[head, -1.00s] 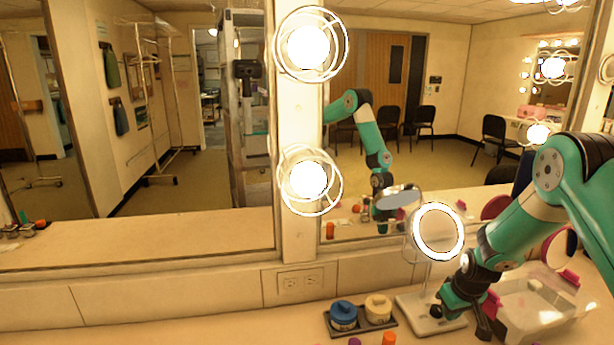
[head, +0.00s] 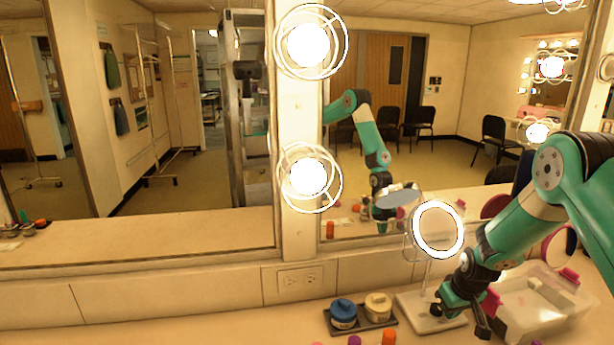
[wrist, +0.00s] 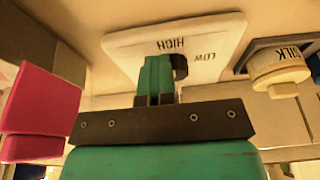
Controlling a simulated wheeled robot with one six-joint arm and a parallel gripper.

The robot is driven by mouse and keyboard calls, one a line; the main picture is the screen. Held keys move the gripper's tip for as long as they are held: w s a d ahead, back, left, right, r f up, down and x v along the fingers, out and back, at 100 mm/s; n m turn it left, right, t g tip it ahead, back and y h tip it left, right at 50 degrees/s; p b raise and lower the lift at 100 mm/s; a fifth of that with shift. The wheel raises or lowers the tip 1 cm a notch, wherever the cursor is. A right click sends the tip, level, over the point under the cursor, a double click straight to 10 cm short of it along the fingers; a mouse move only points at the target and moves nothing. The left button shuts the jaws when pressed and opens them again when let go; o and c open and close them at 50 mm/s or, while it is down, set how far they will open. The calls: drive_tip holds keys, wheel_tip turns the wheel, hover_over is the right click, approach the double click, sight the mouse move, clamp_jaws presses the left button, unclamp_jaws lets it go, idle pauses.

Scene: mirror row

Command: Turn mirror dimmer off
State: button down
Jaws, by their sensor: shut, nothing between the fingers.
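The round vanity mirror (head: 437,202) stands on a white base (head: 418,318), and its ring is lit bright white. My gripper (head: 440,306) is low over the right part of that base. In the wrist view the base (wrist: 215,40) carries the printed words HIGH and LOW, upside down. The dark dimmer knob (wrist: 180,68) shows between these words, partly hidden behind my shut fingers (wrist: 157,72). The fingers are beside the knob, on the HIGH side in the picture; I cannot tell whether they touch it. Nothing is between them.
A dark tray (head: 362,320) with a blue-lidded jar (head: 343,313) and a cream-lidded jar (head: 378,307) stands left of the base. A clear box (head: 545,305) is to the right. A pink object (wrist: 40,110) is at left in the wrist view. Small bottles stand in front.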

sight(437, 325)
drive_tip(key=shift+s+a+f, duration=0.3)
drive_tip(key=shift+a+f, duration=0.1)
drive_tip(key=shift+f, duration=0.15)
drive_tip(key=shift+s+a, duration=0.2)
drive_tip(key=shift+a, duration=0.85)
drive_tip(key=shift+s, duration=0.1)
drive_tip(key=shift+s+a, duration=0.1)
drive_tip(key=shift+s, duration=0.15)
drive_tip(key=r+p, duration=0.1)
drive_tip(key=r, duration=0.1)
drive_tip(key=r+p, duration=0.1)
drive_tip(key=r, duration=0.1)
drive_tip(key=r+p, duration=0.2)
drive_tip(key=shift+w+d+r, duration=0.25)
drive_tip(key=shift+d, duration=0.1)
